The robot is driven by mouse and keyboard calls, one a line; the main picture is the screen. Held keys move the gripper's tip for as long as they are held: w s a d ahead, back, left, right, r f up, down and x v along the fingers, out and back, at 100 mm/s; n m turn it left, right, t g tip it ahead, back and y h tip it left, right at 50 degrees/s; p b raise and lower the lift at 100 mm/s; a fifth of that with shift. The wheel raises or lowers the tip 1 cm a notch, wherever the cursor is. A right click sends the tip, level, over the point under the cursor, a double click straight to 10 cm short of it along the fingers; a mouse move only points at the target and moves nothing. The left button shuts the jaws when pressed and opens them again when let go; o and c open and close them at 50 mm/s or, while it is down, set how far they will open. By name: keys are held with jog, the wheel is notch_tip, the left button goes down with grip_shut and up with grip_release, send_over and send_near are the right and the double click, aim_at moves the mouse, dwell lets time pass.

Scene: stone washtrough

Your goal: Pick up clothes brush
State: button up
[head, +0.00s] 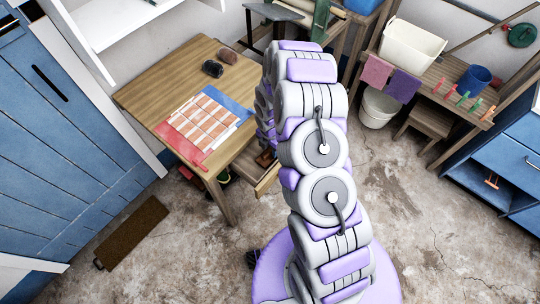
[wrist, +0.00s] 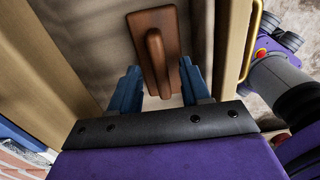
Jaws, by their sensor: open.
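The clothes brush (wrist: 172,25), brown with a raised handle along its middle, lies in an open drawer (wrist: 92,50). In the wrist view it is at the top centre, its handle pointing down the picture between my fingers. My gripper (wrist: 159,68) is open, with one blue finger to each side of the handle's near end. I cannot tell whether the fingers touch the brush. In the head view a small brown part, apparently the brush (head: 265,158), shows beside my arm, which hides my gripper.
The drawer's front panel with a brass handle (wrist: 251,45) stands close on the right in the wrist view. Open stone floor lies in front.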

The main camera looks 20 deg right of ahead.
jog(key=shift+f, duration=0.25)
jog(key=shift+r, duration=0.1)
grip_shut()
dwell(0.4)
